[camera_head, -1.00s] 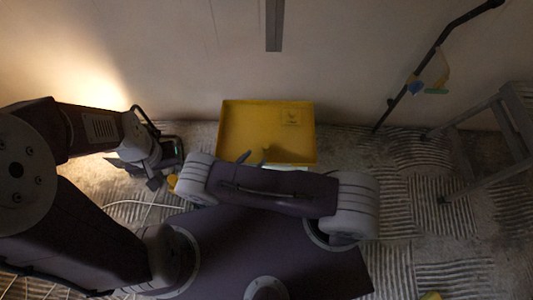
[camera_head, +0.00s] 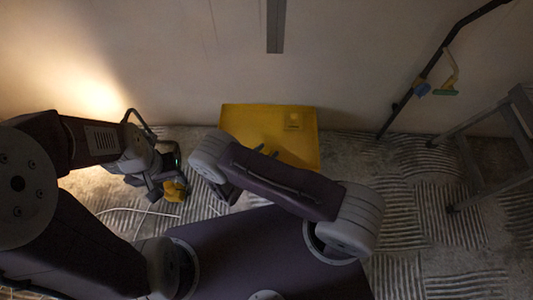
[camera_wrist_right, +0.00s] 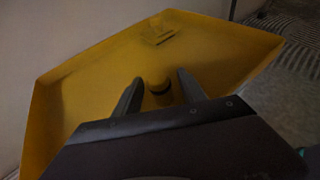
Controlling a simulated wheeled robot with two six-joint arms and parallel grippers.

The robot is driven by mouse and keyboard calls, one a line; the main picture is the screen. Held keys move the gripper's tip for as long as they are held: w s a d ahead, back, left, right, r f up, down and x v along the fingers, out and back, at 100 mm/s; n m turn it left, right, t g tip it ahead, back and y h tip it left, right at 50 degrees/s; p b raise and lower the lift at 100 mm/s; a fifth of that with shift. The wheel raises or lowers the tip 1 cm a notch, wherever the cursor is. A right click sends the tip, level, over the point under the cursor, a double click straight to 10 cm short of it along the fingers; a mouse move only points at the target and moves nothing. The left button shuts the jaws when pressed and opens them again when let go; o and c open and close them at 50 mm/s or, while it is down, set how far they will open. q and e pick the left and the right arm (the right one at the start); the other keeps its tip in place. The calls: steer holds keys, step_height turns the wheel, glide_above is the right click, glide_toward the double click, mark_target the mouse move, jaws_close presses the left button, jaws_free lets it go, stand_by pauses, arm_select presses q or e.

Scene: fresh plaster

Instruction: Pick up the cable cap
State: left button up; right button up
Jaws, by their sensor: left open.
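A small yellow cylinder with a dark band (camera_wrist_right: 159,86), which may be the cable cap, stands in the yellow tray (camera_head: 245,116), also in the right wrist view (camera_wrist_right: 75,95). My right gripper (camera_wrist_right: 160,92) is open, with the cylinder seen between its fingers and gaps on both sides. In the head view my right gripper (camera_head: 265,151) is over the tray, partly hidden by its own arm. My left gripper (camera_head: 160,188) is open, low over the floor left of the tray. A yellow object (camera_head: 175,190) is right beside it; I cannot tell if they touch.
A flat raised piece (camera_wrist_right: 160,38) lies at the tray's far side. A pale cable (camera_head: 125,211) runs on the ridged floor at left. A stepladder (camera_head: 490,130) and a dark pole (camera_head: 432,70) stand at right.

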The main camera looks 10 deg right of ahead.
mark_target(267, 150)
jaws_close()
step_height(267, 150, up, 5)
steer(key=p, duration=0.3)
steer(key=shift+f+p, duration=0.15)
steer(key=shift+p, duration=0.25)
steer(key=s+d+r+p, duration=0.6)
steer(key=s+d, duration=0.2)
steer(key=shift+s+r+p, duration=0.15)
steer(key=shift+s+p, duration=0.15)
